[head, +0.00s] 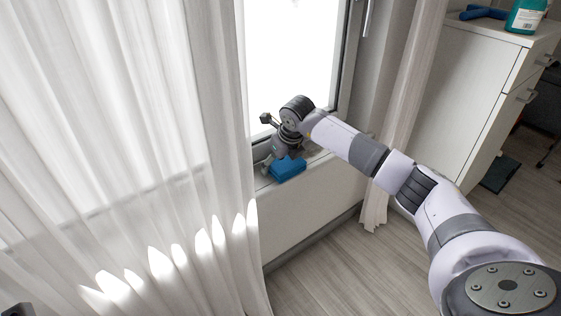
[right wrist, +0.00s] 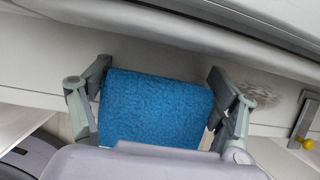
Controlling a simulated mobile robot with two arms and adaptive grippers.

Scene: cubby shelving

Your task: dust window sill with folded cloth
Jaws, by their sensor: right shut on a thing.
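The blue folded cloth (head: 288,169) is at the window sill (head: 314,158), low in front of the window. My right gripper (head: 277,166) is shut on it; the arm hides part of the sill. In the right wrist view the cloth (right wrist: 157,108) sits between the two fingers of the right gripper (right wrist: 158,92), above or on the pale sill (right wrist: 45,50); I cannot tell if it touches. A grey-brown dusty smudge (right wrist: 258,88) lies on the sill just right of the gripper.
A sheer white curtain (head: 120,130) hangs at the left, close to the gripper. Another curtain (head: 405,110) hangs right of the window. A white cabinet (head: 478,90) with a teal bottle (head: 526,16) on top stands at the right. A metal latch (right wrist: 305,124) shows beyond the smudge.

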